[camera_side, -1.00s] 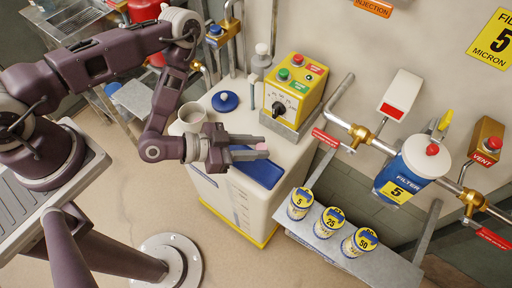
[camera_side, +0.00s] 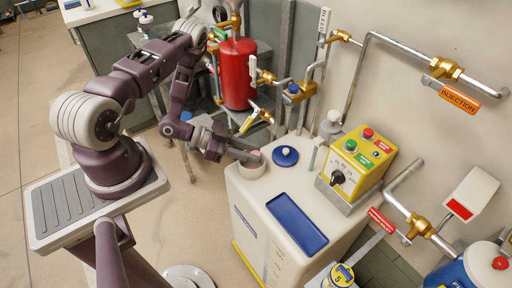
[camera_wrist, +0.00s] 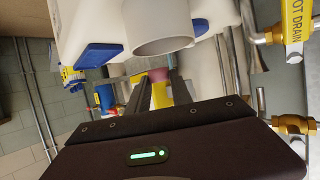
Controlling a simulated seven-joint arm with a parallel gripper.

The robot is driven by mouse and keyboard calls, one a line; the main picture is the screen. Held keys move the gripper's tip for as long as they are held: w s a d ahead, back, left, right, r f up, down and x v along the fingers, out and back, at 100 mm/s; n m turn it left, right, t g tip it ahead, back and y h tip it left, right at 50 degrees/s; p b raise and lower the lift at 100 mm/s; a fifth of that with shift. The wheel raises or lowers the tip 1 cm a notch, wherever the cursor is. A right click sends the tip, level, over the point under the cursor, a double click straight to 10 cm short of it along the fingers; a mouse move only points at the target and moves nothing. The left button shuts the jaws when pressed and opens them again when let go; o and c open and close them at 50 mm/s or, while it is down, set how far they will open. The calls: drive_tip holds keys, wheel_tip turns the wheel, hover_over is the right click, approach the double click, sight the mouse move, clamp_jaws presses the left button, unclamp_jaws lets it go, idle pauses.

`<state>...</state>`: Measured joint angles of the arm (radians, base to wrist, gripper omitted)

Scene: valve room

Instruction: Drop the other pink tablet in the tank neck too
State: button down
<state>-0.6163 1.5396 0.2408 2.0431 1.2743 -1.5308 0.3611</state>
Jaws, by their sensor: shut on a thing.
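The white tank (camera_side: 262,215) stands right of my arm in the side view. Its round open neck (camera_side: 250,170) rises at the near left corner of its top and shows large in the wrist view (camera_wrist: 160,32). My gripper (camera_side: 252,158) is at the neck, shut on a pink tablet (camera_side: 256,153). The tablet also shows between the fingertips in the wrist view (camera_wrist: 158,75). It is at about rim height or above; I cannot tell whether it is squarely over the opening. The inside of the neck is hidden.
A blue tray (camera_side: 297,222), which looks empty, and a blue cap (camera_side: 286,157) lie on the tank top. A yellow control box (camera_side: 358,162) stands behind them. A red cylinder (camera_side: 238,75) and brass-valved pipes are behind my gripper.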

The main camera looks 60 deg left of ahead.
drive_tip(key=shift+f, duration=1.2)
drive_tip(key=c, duration=1.1)
unclamp_jaws()
drive_tip(key=shift+o, duration=0.2)
